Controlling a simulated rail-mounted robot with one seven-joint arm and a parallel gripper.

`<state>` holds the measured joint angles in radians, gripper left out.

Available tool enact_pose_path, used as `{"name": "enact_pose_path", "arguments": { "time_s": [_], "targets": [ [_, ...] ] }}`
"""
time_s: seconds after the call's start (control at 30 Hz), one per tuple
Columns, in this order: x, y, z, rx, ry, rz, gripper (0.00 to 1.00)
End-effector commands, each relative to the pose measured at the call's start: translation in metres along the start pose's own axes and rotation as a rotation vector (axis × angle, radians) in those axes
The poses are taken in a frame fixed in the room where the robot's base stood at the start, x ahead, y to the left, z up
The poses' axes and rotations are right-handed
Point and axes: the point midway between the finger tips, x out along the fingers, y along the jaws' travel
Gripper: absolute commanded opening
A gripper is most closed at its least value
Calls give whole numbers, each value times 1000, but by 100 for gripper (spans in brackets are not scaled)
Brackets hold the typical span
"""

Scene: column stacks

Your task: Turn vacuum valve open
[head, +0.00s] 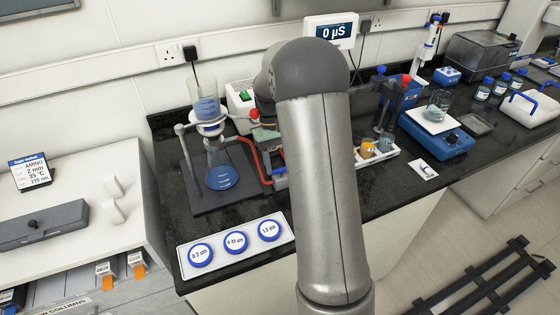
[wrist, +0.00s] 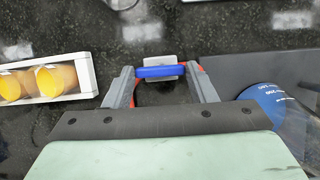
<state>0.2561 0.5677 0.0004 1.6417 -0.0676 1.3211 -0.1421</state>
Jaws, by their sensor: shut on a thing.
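The vacuum valve's blue handle (wrist: 158,71) shows in the wrist view, lying crosswise in the picture in front of a small pale grey block (wrist: 155,60). My gripper (wrist: 160,76) is shut on the handle, with one grey finger at each end of it. In the head view, the valve (head: 281,172) is a small blue and grey piece at the end of a red hose (head: 262,155). My arm hides much of the gripper and the valve's right side there. The filter flask (head: 222,172) with blue liquid stands left of the valve.
A white tray with yellow and grey cups (head: 378,150) lies right of my arm. A card with three blue-rimmed filter discs (head: 235,245) lies at the counter's front. A white pump with a green switch (head: 240,97) stands behind. A display (head: 331,31) reads 0 µS.

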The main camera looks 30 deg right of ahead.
Motion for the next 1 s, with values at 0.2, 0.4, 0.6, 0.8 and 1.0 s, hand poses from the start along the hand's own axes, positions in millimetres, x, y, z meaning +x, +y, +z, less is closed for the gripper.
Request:
{"name": "enact_pose_path", "arguments": {
  "time_s": [0.2,0.4,0.6,0.8,1.0],
  "targets": [
    [-2,0,-1,-31,5,14,28],
    [-1,0,-1,-36,5,16,28],
    [-1,0,0,-36,5,16,28],
    [-1,0,0,-35,3,15,73],
    [-2,0,0,-34,2,15,73]
  ]
}}
